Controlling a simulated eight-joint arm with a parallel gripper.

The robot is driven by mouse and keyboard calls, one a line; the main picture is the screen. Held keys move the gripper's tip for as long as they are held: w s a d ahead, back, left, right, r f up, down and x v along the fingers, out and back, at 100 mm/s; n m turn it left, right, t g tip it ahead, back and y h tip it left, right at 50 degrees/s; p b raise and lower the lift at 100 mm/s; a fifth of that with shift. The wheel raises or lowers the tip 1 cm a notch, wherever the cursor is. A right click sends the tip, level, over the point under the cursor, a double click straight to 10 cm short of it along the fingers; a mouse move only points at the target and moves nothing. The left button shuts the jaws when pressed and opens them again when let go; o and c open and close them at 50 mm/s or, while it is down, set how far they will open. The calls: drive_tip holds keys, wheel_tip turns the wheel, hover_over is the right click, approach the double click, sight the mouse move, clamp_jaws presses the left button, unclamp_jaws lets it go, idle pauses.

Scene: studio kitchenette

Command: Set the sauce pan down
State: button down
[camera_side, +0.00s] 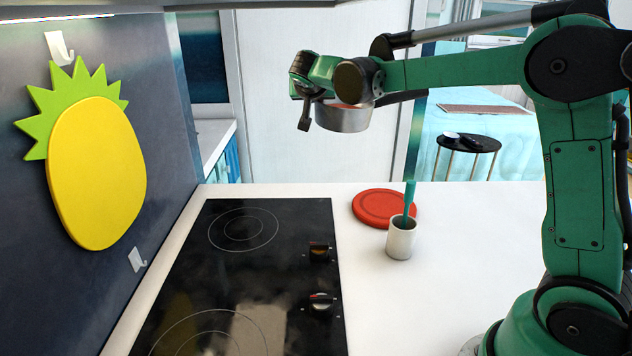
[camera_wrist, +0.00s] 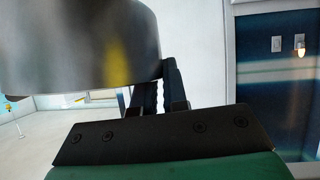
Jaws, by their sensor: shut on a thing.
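The sauce pan (camera_side: 343,118) is a silvery metal pan with a reddish rim or inside. It hangs in the air, high above the far end of the counter and clear of any surface. My gripper (camera_wrist: 160,97) is shut on it. In the wrist view the pan's shiny wall (camera_wrist: 80,45) fills the upper left, close to my dark fingers. The exact grip point is hidden. A dark bar, perhaps the handle, sticks out to the right of the pan in the side view.
A black cooktop (camera_side: 240,285) with ring markings and two knobs lies on the white counter (camera_side: 415,310). A red round plate or mat (camera_side: 380,208) and a white cup (camera_side: 401,240) holding a teal utensil stand right of it. A pineapple board (camera_side: 97,170) hangs on the left wall.

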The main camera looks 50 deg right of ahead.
drive_tip(key=w+a+n+t+y, duration=0.2)
drive_tip(key=w+a+n+y, duration=0.15)
drive_tip(key=a, duration=0.75)
drive_tip(key=w+a+n+t+y, duration=0.2)
drive_tip(key=w+a+n+y, duration=0.15)
drive_tip(key=a, duration=0.75)
drive_tip(key=shift+n+h, duration=0.3)
drive_tip(key=shift+h, duration=0.2)
drive_tip(key=shift+s+f, duration=0.15)
drive_tip(key=shift+f, duration=4.95)
drive_tip(key=shift+s+f, duration=0.1)
drive_tip(key=shift+f, duration=5)
drive_tip(key=c, duration=0.9)
unclamp_jaws()
